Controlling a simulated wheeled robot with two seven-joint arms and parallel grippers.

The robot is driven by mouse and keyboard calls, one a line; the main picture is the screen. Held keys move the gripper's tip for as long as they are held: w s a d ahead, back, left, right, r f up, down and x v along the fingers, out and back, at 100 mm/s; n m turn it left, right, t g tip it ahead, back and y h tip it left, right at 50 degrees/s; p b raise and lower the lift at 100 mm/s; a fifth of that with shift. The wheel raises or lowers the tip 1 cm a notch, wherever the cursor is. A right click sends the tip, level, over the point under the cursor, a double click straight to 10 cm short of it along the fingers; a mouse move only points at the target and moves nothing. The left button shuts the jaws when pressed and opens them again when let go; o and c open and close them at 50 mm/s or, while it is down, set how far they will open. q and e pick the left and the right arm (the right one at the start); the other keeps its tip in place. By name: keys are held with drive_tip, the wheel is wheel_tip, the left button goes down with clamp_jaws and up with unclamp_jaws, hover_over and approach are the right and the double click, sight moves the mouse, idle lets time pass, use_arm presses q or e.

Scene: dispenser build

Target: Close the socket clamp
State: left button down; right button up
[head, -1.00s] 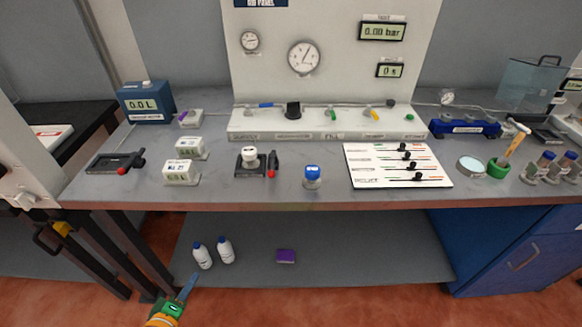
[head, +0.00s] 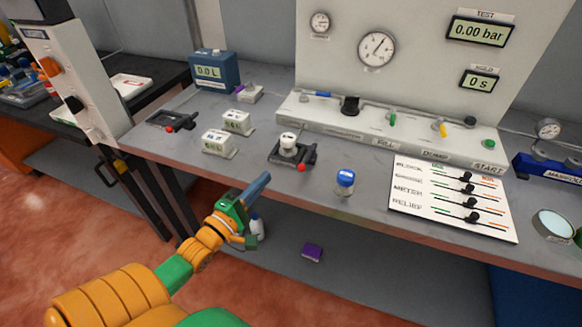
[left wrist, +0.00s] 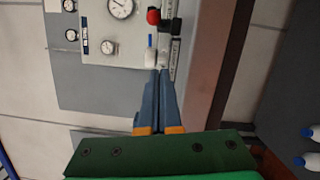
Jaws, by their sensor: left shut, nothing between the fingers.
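A black clamp fixture (head: 276,158) on the bench holds a round white part (head: 288,143). Its black handle lies along its right side, with a red knob (head: 301,167) toward the bench's front edge. A second low black device (head: 170,119) with a red knob lies further left; no label shows which is the socket clamp. My left gripper (head: 259,184) is shut and empty, in front of the bench edge, apart from the clamp. The left wrist view shows its closed blue fingers (left wrist: 158,85) with a red knob (left wrist: 153,17) beyond. My right gripper is not in view.
White display boxes (head: 218,143) stand left of the clamp, a blue-capped bottle (head: 345,182) to its right. A slider panel (head: 448,205) lies further right. The tall gauge panel (head: 420,60) stands behind. A purple box (head: 312,252) is on the lower shelf.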

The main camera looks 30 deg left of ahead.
sight(290, 179)
use_arm(q)
drive_tip(key=w, duration=0.5)
drive_tip(key=shift+w+a+r, duration=0.15)
drive_tip(key=shift+w, duration=0.25)
drive_tip(key=d, duration=0.1)
drive_tip(key=d+p, duration=0.2)
drive_tip(key=shift+w+d+r, duration=0.25)
drive_tip(key=shift+w+r, duration=0.15)
drive_tip(key=shift+d, duration=0.25)
drive_tip(key=shift+a+f, duration=0.1)
